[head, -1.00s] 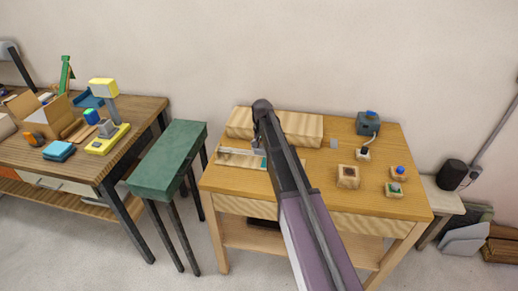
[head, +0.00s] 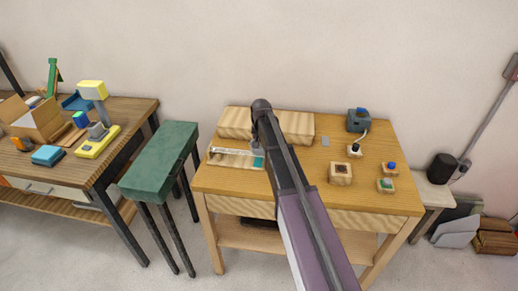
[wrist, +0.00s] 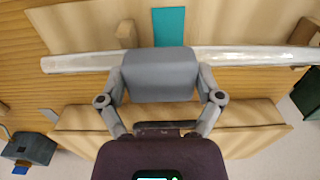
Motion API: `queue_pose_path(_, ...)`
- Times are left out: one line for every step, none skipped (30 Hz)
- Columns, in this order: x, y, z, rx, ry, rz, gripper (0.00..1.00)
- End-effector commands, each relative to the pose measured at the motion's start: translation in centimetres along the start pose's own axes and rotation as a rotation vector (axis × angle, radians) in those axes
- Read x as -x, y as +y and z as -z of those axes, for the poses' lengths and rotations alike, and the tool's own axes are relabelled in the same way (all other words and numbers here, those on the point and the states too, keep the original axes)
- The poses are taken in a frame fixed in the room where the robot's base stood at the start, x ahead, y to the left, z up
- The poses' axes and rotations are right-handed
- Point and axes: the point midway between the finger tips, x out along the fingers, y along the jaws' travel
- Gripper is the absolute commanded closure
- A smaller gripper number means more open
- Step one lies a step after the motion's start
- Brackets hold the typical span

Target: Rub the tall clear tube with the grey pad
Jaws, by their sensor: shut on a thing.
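The grey pad (wrist: 158,82) is held between the two fingers of my gripper (wrist: 160,75) in the wrist view. The tall clear tube (wrist: 255,56) lies flat and runs across the wrist view behind the pad. The pad overlaps the middle of the tube and hides that stretch; whether they touch I cannot tell. In the head view the tube (head: 230,152) lies at the left of the wooden table, and my arm hides its right end, the pad and most of my gripper.
A teal strip (wrist: 169,25) lies by the tube's middle. Wooden supports (wrist: 304,31) stand near the tube. A long wooden block (head: 298,127) is at the table's back. A cube (head: 340,172), small buttons and a dark box (head: 359,120) stand right. A green bench (head: 160,160) is left.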

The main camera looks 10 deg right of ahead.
Motion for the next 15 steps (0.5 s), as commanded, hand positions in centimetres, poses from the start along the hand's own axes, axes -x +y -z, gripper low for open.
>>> queue_pose_path(0.0, 0.4, -0.1, 0.0, 0.0, 0.0, 0.54)
queue_pose_path(0.0, 0.6, -0.1, 0.0, 0.0, 0.0, 0.54)
queue_pose_path(-0.1, 0.8, -0.1, 0.0, 0.0, 0.0, 0.54)
queue_pose_path(-0.1, 1.0, -0.1, 0.0, 0.0, 0.0, 0.54)
queue_pose_path(-0.1, 1.2, -0.1, -0.001, 0.0, 0.0, 0.54)
queue_pose_path(-0.1, 1.5, -0.1, -0.001, 0.0, 0.0, 0.54)
queue_pose_path(-0.1, 1.7, -0.1, -0.001, 0.0, 0.0, 0.54)
queue_pose_path(-0.1, 1.9, -0.1, -0.001, 0.0, 0.0, 0.54)
queue_pose_path(-0.1, 2.1, 0.0, -0.001, 0.0, 0.0, 0.54)
queue_pose_path(-0.1, 2.2, -0.1, -0.001, 0.0, 0.0, 0.54)
queue_pose_path(-0.1, 2.3, -0.1, -0.001, 0.0, 0.0, 0.54)
queue_pose_path(-0.1, 2.4, -0.1, 0.0, 0.0, 0.0, 0.54)
queue_pose_path(-0.1, 2.5, 0.0, 0.0, 0.0, 0.0, 0.54)
queue_pose_path(-0.1, 2.5, 0.0, 0.0, 0.0, 0.0, 0.54)
queue_pose_path(-0.1, 2.6, 0.0, 0.0, 0.0, 0.0, 0.54)
